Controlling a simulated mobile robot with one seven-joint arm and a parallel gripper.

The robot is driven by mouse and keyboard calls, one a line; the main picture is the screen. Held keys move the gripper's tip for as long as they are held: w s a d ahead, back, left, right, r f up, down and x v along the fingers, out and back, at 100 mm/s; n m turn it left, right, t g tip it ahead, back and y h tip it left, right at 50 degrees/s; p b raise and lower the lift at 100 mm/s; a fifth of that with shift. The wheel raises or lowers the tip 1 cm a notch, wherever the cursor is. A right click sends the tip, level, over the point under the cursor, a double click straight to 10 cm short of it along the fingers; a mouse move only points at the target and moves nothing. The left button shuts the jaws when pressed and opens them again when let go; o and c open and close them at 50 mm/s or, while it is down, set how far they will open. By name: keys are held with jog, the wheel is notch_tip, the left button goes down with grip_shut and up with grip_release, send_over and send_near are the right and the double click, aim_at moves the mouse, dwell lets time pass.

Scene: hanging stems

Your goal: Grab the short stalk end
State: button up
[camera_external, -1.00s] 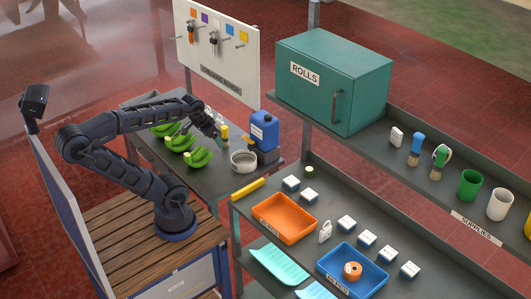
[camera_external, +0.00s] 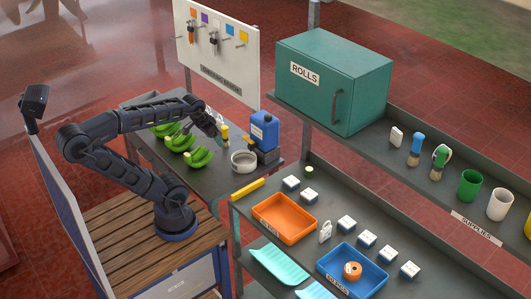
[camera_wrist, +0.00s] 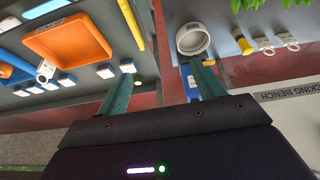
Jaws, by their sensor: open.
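A short, round green piece with a pale top, which looks like the stalk end (camera_external: 309,169), lies on the metal shelf near the white-labelled boxes. A small green round piece, apparently the same one, shows in the wrist view (camera_wrist: 137,79), just beyond my left finger.
A yellow bar (camera_external: 248,189) edges the shelf, beside an orange tray (camera_external: 262,226). The teal cabinet (camera_external: 350,75) stands high behind the shelf.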

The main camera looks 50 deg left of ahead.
jog(key=w+d+f+n+t+h, duration=0.1)
jog(key=w+d, duration=0.4)
jog(key=w, duration=0.2)
jog(key=w+d+n+t+h, duration=0.1)
jog(key=w+d, duration=0.4)
jog(key=w, duration=0.2)
jog(key=n+g, duration=0.5)
jog(key=n, duration=1.8)
send_over(309, 169)
jog(key=s+a, duration=0.1)
jog(key=a, duration=0.2)
jog(key=s+a+f+x, duration=0.1)
jog(key=s+a+x, duration=0.15)
jog(key=x, duration=2.45)
jog(key=shift+d+f, duration=0.25)
jog(key=shift+d, duration=0.1)
jog(key=shift+h, duration=0.3)
jog(key=c, duration=1.1)
